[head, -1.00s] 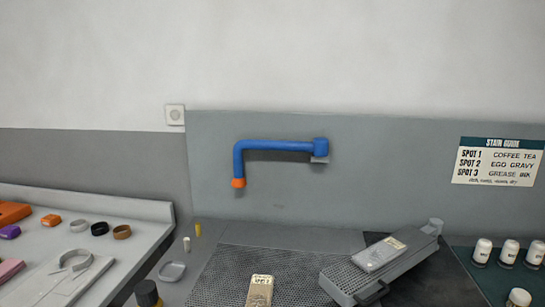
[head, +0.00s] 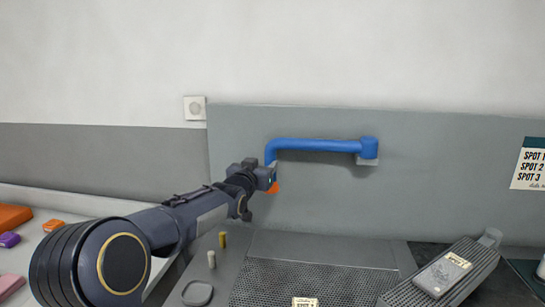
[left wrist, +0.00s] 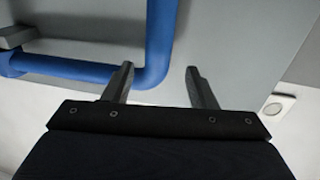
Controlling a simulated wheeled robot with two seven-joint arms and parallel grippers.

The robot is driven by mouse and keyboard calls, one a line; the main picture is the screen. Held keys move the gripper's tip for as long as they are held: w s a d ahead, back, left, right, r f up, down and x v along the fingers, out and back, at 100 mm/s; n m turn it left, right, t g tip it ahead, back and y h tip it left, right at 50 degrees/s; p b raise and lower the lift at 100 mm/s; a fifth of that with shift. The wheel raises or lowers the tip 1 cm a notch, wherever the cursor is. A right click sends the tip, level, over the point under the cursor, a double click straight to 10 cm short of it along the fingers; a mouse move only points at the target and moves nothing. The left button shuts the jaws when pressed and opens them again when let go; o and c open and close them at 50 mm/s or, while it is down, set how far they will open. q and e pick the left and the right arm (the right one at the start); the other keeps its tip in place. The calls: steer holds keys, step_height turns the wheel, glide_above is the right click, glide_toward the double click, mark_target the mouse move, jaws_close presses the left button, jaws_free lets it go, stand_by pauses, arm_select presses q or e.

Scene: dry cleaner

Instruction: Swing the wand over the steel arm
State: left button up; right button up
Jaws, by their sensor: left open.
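The wand (head: 315,146) is a blue bent tube on the grey back panel, its bracket at the right end and its left end turned down to an orange tip. My left gripper (head: 268,178) is at that down-turned end and hides most of it. In the left wrist view, the open fingers (left wrist: 160,68) have the blue tube (left wrist: 161,35) across the space between and beyond them; whether they touch it I cannot tell. The long grey perforated piece, seemingly the steel arm (head: 478,263), lies lower right with a labelled swatch on it. My right gripper is out of view.
Below the wand is a dark perforated board (head: 300,282) with a labelled swatch at its front. A white tray (head: 25,235) with coloured items is at the left. A sign (head: 530,165) hangs at the right. The panel between wand and board is clear.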

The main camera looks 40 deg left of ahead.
mark_target(268, 159)
arm_select(q)
steer(key=p+x, duration=0.2)
steer(key=x, duration=0.5)
steer(key=shift+d, duration=0.15)
jaws_close()
